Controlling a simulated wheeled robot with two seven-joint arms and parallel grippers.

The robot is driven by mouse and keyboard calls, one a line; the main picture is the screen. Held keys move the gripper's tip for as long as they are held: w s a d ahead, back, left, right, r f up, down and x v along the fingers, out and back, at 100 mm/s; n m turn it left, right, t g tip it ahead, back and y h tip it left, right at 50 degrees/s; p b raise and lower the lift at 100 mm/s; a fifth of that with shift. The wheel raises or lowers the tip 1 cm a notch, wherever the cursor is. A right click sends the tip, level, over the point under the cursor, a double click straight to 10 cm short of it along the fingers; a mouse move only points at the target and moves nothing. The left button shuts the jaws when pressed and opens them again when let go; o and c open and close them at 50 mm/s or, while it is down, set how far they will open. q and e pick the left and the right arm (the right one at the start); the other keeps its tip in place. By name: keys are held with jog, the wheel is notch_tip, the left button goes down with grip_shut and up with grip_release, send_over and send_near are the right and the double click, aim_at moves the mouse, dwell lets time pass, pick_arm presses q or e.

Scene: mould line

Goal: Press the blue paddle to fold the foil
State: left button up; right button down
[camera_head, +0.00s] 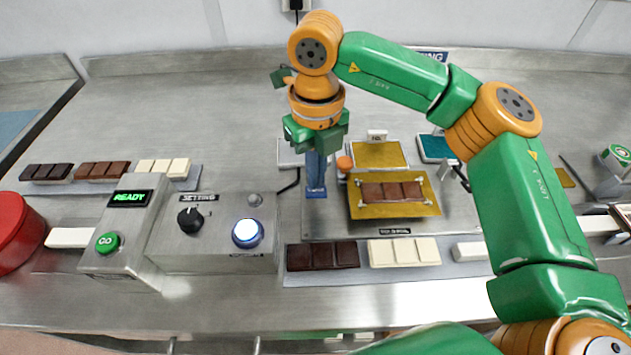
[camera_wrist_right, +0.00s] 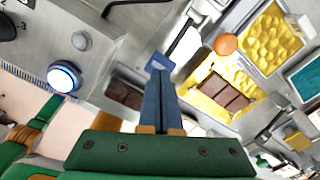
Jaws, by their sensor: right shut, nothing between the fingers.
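My right gripper (camera_head: 316,184) points down with its blue fingers together and nothing between them. Its fingertips (camera_wrist_right: 159,70) are at the small blue paddle (camera_head: 316,194), which also shows in the right wrist view (camera_wrist_right: 160,61). The fingers partly hide the paddle, and I cannot tell if they touch it. Right of the paddle, a gold foil sheet (camera_head: 425,206) lies open and flat under a brown chocolate bar (camera_head: 392,191). The foil also shows in the wrist view (camera_wrist_right: 213,84).
An orange knob (camera_head: 344,163) stands close to the paddle. Behind are a gold foil stack (camera_head: 378,154) and a teal pad (camera_head: 436,148). A grey control box (camera_head: 215,252) with a lit button (camera_head: 247,233) stands left. Chocolate bars (camera_head: 322,255) lie in front.

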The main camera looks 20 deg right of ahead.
aim_at(317, 191)
jog(key=shift+f, duration=0.1)
jog(key=shift+s+f+b, duration=0.1)
jog(key=shift+f+b, duration=2.6)
jog(key=shift+f, duration=0.25)
notch_tip(317, 191, up, 10)
jog(key=p, duration=0.8)
jog(key=shift+r, duration=0.2)
jog(key=shift+f, duration=0.1)
